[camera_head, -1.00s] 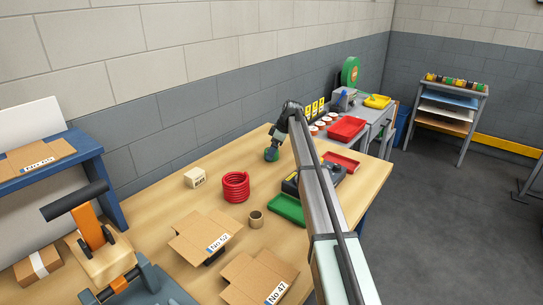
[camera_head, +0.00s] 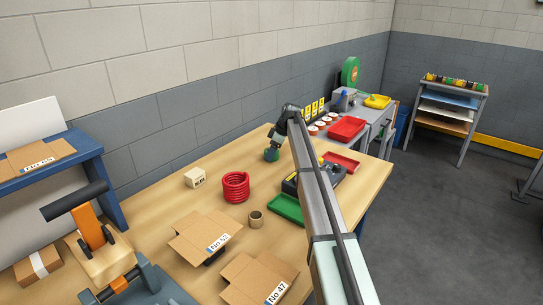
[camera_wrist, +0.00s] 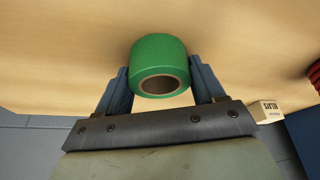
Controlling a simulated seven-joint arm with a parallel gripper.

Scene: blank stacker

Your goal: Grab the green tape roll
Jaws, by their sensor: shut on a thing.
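The green tape roll (camera_wrist: 160,54) is between the two fingers of my gripper (camera_wrist: 160,84) in the wrist view. The fingers press on its left and right sides, and its brown core faces the camera. In the head view the green tape roll (camera_head: 271,155) shows as a small green shape at the end of my gripper (camera_head: 273,147), over the far part of the wooden table. I cannot tell for sure whether the roll still touches the table top.
A red coil (camera_head: 236,187), a small labelled block (camera_head: 195,178) and a brown ring (camera_head: 256,219) stand on the table (camera_head: 160,214). A green tray (camera_head: 287,208), a red tray (camera_head: 341,161) and open cardboard boxes (camera_head: 205,236) lie nearer my arm. The wall is behind.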

